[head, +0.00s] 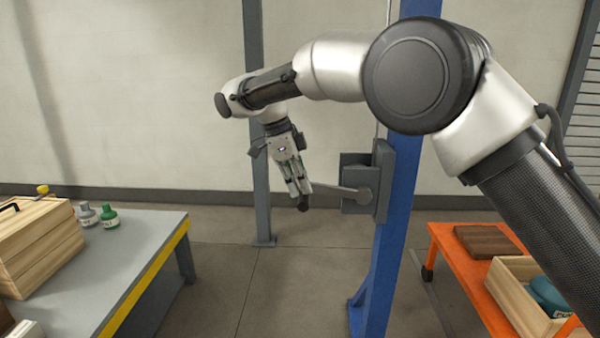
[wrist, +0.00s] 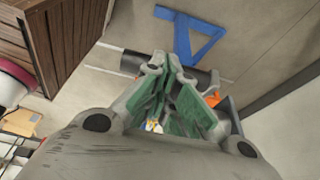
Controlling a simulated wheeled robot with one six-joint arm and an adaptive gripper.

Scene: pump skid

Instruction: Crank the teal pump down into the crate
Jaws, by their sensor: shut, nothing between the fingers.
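The teal pump (head: 548,293) shows in the head view at the lower right, inside the open wooden crate (head: 512,298); my arm and the picture edge hide part of it. The winch box (head: 357,170) is fixed to the blue post (head: 402,200). Its crank arm (head: 335,190) points left and ends in a dark grip (head: 303,206). My gripper (head: 301,190) points down at the crank's end, its fingers shut and empty. In the wrist view the fingertips (wrist: 172,68) overlap the dark grip (wrist: 206,78); I cannot tell whether they touch it.
An orange bench (head: 445,240) carries the crate and a brown slab (head: 487,242). At left, a grey table (head: 150,232) with a yellow edge holds a wooden box (head: 40,245) and small grey and green bottles (head: 109,217). A grey column (head: 257,190) stands behind my gripper. The floor between is clear.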

